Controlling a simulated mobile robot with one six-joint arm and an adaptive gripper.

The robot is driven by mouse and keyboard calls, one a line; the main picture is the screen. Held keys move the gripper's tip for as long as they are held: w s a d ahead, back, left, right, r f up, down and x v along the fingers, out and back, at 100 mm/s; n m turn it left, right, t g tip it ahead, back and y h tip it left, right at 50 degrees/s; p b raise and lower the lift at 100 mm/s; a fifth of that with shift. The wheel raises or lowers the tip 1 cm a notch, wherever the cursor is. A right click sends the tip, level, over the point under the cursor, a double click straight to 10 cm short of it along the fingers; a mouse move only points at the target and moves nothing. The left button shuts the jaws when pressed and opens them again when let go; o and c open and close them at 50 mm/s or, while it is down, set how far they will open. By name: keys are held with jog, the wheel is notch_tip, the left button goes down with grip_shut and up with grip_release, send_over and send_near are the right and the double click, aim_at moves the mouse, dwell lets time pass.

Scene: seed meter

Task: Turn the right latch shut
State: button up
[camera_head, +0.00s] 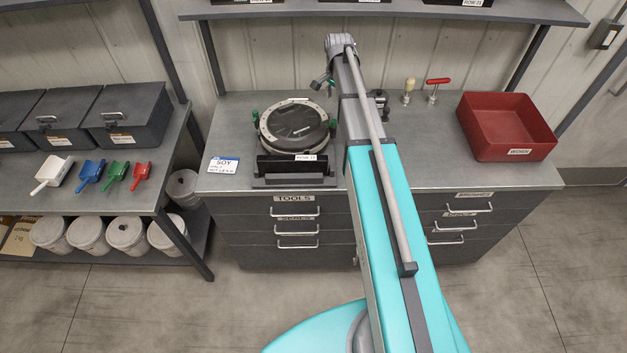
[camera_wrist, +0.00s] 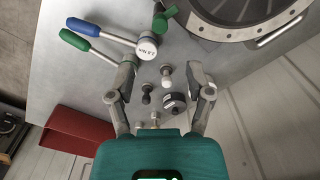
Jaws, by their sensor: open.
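The seed meter (camera_head: 295,122) is a round dark lid in a pale rim, standing on the bench. Green latch handles sit at its sides; the right latch (camera_head: 333,125) is close beside my arm. In the wrist view, part of the meter's rim (camera_wrist: 232,30) shows at the upper right, with a green handle (camera_wrist: 161,21) beside it that looks like the right latch. My gripper (camera_wrist: 161,73) is open and empty above the bench, apart from the handle. In the head view it is mostly hidden by my arm. I cannot tell the latch's exact angle.
Blue-handled (camera_wrist: 95,29) and green-handled (camera_wrist: 80,41) tools and several small knobbed items (camera_wrist: 167,72) are near my fingers in the wrist view. A red bin (camera_head: 505,125) stands on the bench's right. A SOY card (camera_head: 222,165) lies left of the meter.

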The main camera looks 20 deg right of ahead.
jog(key=s+a+f+n+b, duration=0.3)
jog(key=s+a+n+b, duration=0.1)
jog(key=s, duration=0.4)
jog(key=s+a+f+n+b, duration=0.3)
jog(key=s+a, duration=0.3)
jog(key=s, duration=0.2)
jog(key=s+a+f+n+b, duration=0.4)
jog(key=s+f+n, duration=0.1)
jog(key=s, duration=0.4)
jog(key=shift+a+b, duration=0.3)
jog(key=shift+a, duration=0.1)
dwell(0.6)
jog(key=shift+c, duration=0.3)
dwell(0.9)
